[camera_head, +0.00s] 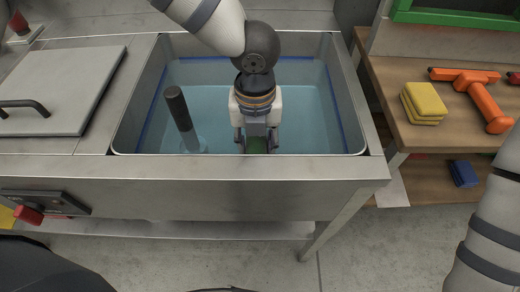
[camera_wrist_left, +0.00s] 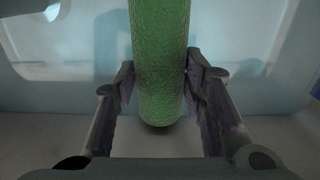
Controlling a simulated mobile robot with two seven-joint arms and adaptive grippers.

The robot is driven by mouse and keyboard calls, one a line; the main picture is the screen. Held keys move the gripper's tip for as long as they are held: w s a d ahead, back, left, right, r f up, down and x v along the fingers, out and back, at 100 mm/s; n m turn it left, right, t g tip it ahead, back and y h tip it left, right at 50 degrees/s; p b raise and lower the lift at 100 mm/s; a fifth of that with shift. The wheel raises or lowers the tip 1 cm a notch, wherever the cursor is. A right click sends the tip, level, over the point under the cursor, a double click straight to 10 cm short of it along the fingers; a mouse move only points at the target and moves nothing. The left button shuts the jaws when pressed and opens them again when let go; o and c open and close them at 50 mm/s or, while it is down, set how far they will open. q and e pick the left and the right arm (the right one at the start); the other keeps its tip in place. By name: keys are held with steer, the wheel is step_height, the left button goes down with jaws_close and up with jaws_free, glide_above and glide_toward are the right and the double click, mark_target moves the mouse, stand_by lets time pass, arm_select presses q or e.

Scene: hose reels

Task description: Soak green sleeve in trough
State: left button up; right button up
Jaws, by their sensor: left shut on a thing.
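The metal trough (camera_head: 240,168) holds clear bluish water (camera_head: 215,105). My left gripper (camera_head: 256,143) reaches down into the trough from above, near its front wall. It is shut on the green sleeve (camera_head: 258,146), of which only a small dark green part shows in the head view. In the left wrist view the sleeve (camera_wrist_left: 160,60) is a textured green cylinder between both fingers of the gripper (camera_wrist_left: 160,100). Whether the sleeve is under the water is hard to tell. My right gripper is out of view; only part of its arm shows at the right edge.
A dark upright cylinder (camera_head: 179,108) stands in the trough left of my gripper. A grey lid with a black handle (camera_head: 25,106) lies on the left counter. A wooden bench at right holds yellow sponges (camera_head: 424,102) and an orange tool (camera_head: 477,92); a blue block (camera_head: 463,173) lies lower.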

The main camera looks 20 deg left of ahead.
mark_target(256, 142)
arm_select(q)
step_height(256, 142, up, 14)
stand_by(0.6)
steer(key=shift+f, duration=0.1)
stand_by(1.3)
